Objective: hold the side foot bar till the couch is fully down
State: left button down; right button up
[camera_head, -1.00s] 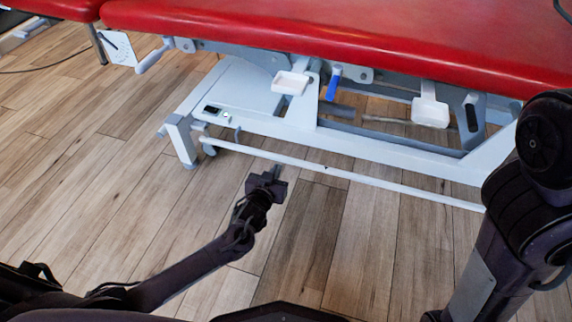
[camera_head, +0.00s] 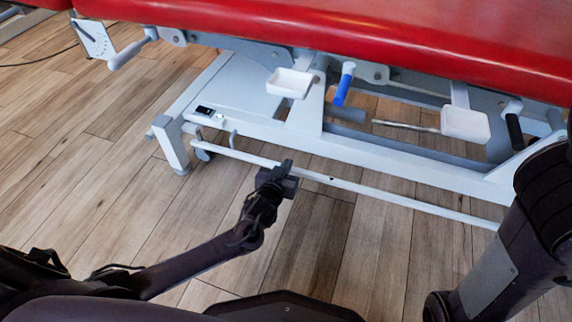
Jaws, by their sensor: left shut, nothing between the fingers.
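The treatment couch has a red padded top (camera_head: 330,35) over a white and grey frame (camera_head: 370,150). The side foot bar (camera_head: 400,200) is a thin white rod running low along the near side of the frame, just above the floor. My left gripper (camera_head: 284,168) is shut and overlaps the bar left of its middle, hiding a short piece of it. I cannot tell whether the fingers touch it or are just above it. My right arm shows at the right edge; its gripper is out of view.
A blue-grip lever (camera_head: 343,84), a white tray (camera_head: 289,83) and a white pad (camera_head: 465,124) sit under the couch top. A white dial plate (camera_head: 92,38) hangs at the left. The wooden floor (camera_head: 120,190) on the near side is clear.

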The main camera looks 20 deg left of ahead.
pick_arm(q)
jog(key=shift+f+b, duration=0.6)
jog(key=shift+f, duration=0.4)
